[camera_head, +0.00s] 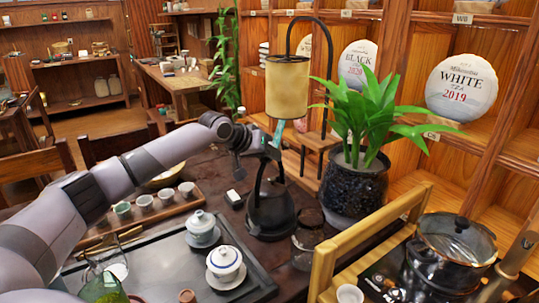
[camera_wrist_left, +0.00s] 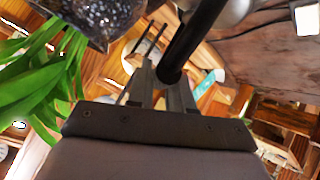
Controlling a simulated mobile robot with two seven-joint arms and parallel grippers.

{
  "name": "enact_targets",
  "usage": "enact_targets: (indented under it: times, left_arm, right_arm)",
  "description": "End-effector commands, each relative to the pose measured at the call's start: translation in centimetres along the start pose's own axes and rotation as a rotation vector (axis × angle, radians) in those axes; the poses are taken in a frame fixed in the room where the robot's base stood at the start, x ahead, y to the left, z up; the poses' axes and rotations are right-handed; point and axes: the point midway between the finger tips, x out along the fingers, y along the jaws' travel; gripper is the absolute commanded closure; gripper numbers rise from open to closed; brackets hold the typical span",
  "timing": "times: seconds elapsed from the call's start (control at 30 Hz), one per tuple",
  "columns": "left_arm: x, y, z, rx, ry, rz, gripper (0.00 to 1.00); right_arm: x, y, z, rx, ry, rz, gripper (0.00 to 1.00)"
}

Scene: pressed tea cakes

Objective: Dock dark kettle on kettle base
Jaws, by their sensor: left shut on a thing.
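The dark kettle (camera_head: 271,217) stands upright in the middle of the head view, beside the tea tray, with its tall arched handle on top. My left gripper (camera_head: 270,151) reaches in from the left and is shut on the top of this handle. In the left wrist view the black handle bar (camera_wrist_left: 199,35) runs between the fingers of my left gripper (camera_wrist_left: 168,82). Whether the kettle's underside touches the table is not clear. I cannot pick out the kettle base with certainty. A black unit with controls (camera_head: 384,287) shows at the lower right. My right gripper is not in view.
A glass pitcher (camera_head: 308,243) and a potted plant (camera_head: 353,187) stand close right of the kettle. A lamp (camera_head: 287,87) hangs above it. A lidded pot (camera_head: 455,250) stands at right, behind a wooden rail (camera_head: 322,270). Lidded cups (camera_head: 225,264) stand on the dark tray (camera_head: 168,262).

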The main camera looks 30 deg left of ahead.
Motion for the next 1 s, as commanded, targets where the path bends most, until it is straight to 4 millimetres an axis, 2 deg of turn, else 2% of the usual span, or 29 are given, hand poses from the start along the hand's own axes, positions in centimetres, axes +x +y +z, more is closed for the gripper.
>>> enact_targets:
  times: [0.03,0.67,0.7,1.0]
  left_arm:
    - [-0.2,0.2,-0.4,0.000,0.011,0.006,1.00]
    - [0.5,-0.2,0.3,0.000,0.010,0.005,1.00]
    - [0.5,-0.2,0.3,0.000,0.010,0.005,0.70]
    - [0.7,-0.5,1.0,0.000,-0.006,-0.004,0.69]
  right_arm:
    - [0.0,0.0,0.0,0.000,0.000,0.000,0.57]
    - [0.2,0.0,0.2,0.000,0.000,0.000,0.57]
    - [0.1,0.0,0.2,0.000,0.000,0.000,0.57]
    - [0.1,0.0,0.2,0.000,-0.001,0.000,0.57]
